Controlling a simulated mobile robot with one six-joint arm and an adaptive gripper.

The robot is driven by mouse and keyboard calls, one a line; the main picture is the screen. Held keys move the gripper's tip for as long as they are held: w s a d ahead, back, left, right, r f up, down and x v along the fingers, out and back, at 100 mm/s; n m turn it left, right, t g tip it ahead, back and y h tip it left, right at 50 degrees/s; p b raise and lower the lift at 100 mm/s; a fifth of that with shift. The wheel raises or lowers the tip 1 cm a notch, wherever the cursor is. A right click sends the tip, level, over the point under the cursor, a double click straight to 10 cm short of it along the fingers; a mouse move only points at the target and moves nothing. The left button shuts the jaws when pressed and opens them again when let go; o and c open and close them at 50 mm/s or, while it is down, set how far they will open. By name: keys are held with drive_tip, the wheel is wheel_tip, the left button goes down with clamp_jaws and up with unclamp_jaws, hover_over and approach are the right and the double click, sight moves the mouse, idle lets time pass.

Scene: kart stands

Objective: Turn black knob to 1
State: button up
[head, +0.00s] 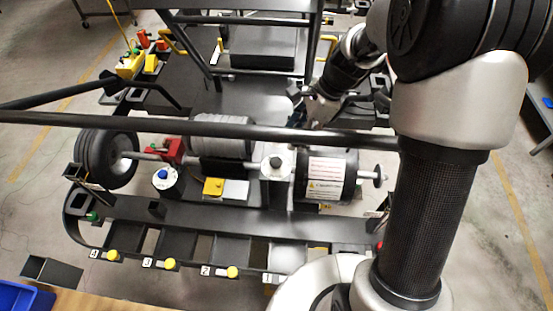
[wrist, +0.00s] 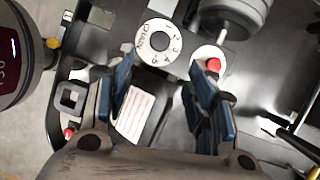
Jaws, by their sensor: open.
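In the wrist view, a round white dial (wrist: 145,37) with a ring of printed numbers has a black knob (wrist: 160,41) at its middle. My gripper (wrist: 158,68) is open and empty, its blue-padded fingers apart, with the dial just beyond and between the tips. The knob is not between the pads. In the head view, a dark knob on a white disc (head: 277,163) stands on the kart frame; I cannot tell for sure that it is the same one.
A red button (wrist: 213,65) is close to the right finger. In the head view, a long black bar (head: 200,126) crosses above the kart. A blue knob (head: 162,174), a yellow block (head: 213,187) and a wheel (head: 104,160) are to the left.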

sight(276, 161)
drive_tip(key=b+x, duration=0.1)
drive_tip(key=x, duration=1.1)
drive_tip(key=shift+a+f, duration=0.1)
drive_tip(key=shift+f, duration=0.05)
drive_tip(key=c, duration=1.1)
